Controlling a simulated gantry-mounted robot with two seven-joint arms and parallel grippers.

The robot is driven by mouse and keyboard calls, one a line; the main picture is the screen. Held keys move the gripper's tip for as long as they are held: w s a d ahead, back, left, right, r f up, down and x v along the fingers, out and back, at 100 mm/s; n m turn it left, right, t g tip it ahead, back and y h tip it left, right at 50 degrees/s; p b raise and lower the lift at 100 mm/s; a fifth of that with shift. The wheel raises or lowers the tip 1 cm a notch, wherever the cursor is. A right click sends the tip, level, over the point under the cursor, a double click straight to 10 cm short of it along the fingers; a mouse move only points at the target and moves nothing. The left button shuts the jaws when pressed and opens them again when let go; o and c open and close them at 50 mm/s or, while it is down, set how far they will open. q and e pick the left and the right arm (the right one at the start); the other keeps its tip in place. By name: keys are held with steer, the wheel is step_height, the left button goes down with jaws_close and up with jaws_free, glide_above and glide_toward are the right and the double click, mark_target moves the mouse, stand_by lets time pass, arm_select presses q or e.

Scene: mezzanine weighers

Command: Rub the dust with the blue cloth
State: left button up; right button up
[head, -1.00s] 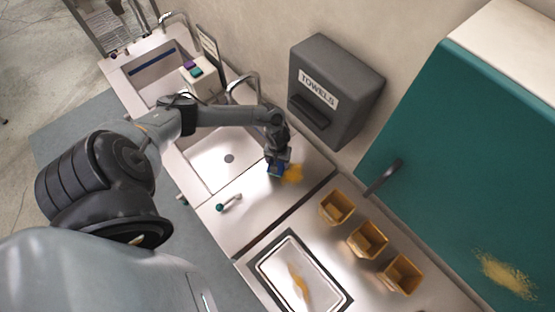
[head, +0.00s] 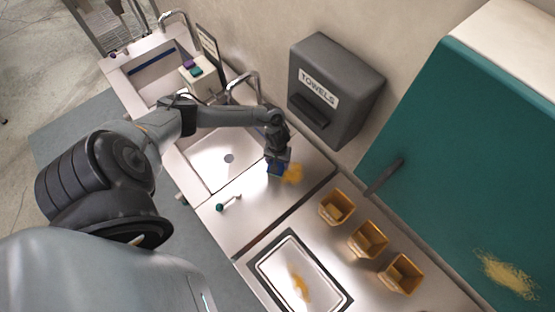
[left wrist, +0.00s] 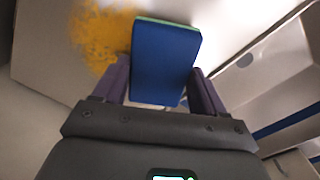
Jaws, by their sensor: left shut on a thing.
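My left gripper (head: 277,165) is shut on the blue cloth (left wrist: 164,62), a flat blue block-like pad with a green edge. In the head view the blue cloth (head: 275,170) shows just below the fingers, at the counter beside the sink. Yellow-orange dust (head: 293,173) lies on the steel counter right next to the cloth. In the left wrist view the dust (left wrist: 100,35) spreads to the left of the cloth and up to its edge. I cannot tell whether the cloth presses on the counter. My right gripper is not in view.
A sink basin (head: 222,160) is left of the dust, and a towel dispenser (head: 335,90) hangs behind. Three yellow bins (head: 368,240) and a tray (head: 275,268) with a yellow smear stand to the right. A teal door (head: 465,150) has more yellow dust. A small tap-like handle (head: 228,203) lies in front.

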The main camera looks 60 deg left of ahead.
mark_target(283, 168)
arm_select(q)
steer(key=shift+f+b, duration=0.4)
steer(key=shift+f, duration=0.4)
steer(key=shift+d+r, duration=0.1)
steer(key=shift+w+d+r+p, duration=0.15)
steer(key=shift+d+p, duration=0.4)
steer(key=shift+p, duration=0.05)
steer(key=shift+w+d+p, duration=0.25)
steer(key=shift+d+p, duration=0.35)
steer(key=shift+d, duration=0.3)
steer(key=shift+w+d+f+p, duration=0.15)
steer(key=shift+d+p, duration=0.15)
steer(key=shift+d, duration=0.4)
steer(key=shift+w+d+p, duration=0.2)
steer(key=shift+d+p, duration=0.1)
steer(key=shift+d, duration=0.45)
steer(key=shift+w+d+f+p, duration=0.15)
steer(key=shift+d+p, duration=0.15)
steer(key=shift+d, duration=0.4)
steer(key=shift+d+r, duration=0.1)
